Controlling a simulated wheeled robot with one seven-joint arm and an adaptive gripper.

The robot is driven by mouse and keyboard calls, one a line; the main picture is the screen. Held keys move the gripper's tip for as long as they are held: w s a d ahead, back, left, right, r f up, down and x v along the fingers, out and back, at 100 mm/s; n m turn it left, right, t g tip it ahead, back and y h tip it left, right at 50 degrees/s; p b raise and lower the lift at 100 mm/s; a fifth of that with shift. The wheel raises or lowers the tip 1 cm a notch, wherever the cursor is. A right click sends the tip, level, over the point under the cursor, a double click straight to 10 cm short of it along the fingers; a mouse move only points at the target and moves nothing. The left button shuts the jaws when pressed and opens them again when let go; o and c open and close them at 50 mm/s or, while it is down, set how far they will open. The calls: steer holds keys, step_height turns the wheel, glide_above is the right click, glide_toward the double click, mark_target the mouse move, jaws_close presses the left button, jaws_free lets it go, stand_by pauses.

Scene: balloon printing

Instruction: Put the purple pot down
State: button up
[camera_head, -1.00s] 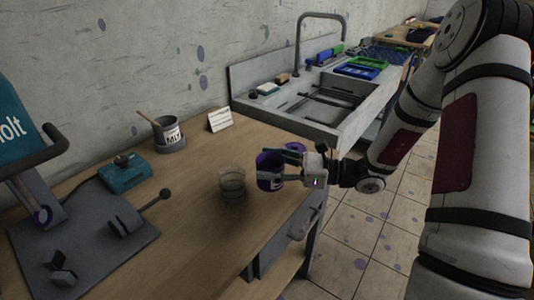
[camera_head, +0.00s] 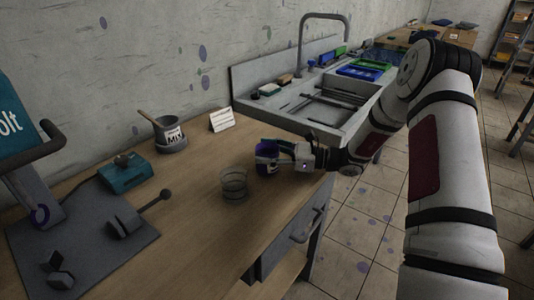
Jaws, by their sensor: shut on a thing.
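The purple pot (camera_head: 267,161) is upright at the right part of the wooden workbench, just behind and right of a clear glass (camera_head: 234,187). My gripper (camera_head: 272,153) reaches in from the right and is shut on the pot, with its fingers around the pot's sides. The gripper covers part of the pot. I cannot tell whether the pot's base touches the bench top or hangs slightly above it.
The bench top (camera_head: 185,215) is clear in front. A MIX pot (camera_head: 172,139) and a white card (camera_head: 222,120) stand by the wall. A teal box (camera_head: 124,174) and a press (camera_head: 85,232) are at left. A sink (camera_head: 318,110) adjoins the bench behind.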

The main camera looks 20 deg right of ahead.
steer(key=shift+f, duration=0.15)
steer(key=o, duration=1.2)
steer(key=shift+o, duration=0.2)
